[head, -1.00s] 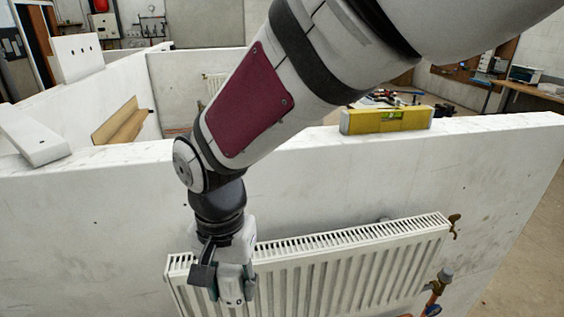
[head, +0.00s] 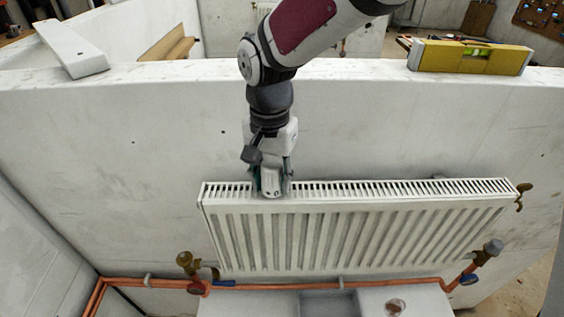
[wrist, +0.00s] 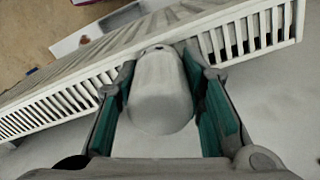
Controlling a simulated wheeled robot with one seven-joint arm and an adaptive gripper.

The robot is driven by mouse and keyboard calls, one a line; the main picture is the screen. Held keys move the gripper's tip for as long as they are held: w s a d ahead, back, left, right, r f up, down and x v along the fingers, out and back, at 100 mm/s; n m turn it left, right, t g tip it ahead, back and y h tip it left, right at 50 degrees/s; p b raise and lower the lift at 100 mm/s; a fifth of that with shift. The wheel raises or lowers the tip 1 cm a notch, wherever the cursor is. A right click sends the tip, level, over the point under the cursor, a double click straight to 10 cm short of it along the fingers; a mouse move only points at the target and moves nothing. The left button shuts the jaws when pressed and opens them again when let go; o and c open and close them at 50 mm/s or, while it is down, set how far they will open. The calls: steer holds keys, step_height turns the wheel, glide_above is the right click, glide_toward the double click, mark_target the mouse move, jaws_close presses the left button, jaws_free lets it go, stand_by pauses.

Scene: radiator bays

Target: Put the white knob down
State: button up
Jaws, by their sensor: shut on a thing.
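My gripper (head: 270,188) points down at the left part of the white radiator's (head: 360,232) top grille. It is shut on the white knob (wrist: 160,92), a smooth rounded cylinder. In the wrist view the knob sits between the teal pads of the two fingers (wrist: 165,100), with the radiator's slotted top behind it. In the head view the knob (head: 271,183) shows as a pale shape between the fingers. I cannot tell whether it touches the radiator.
A white partition wall (head: 130,130) stands behind the radiator, with a yellow spirit level (head: 470,57) on its top. Copper pipes (head: 330,285) run below, with brass valves (head: 187,262) at the left and a dark-capped valve (head: 492,247) at the right. A pale surface (head: 250,305) lies in front.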

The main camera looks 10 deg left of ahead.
steer(key=shift+w+f, duration=0.1)
steer(key=shift+f, duration=0.3)
steer(key=shift+r, duration=0.1)
steer(key=o, duration=1.2)
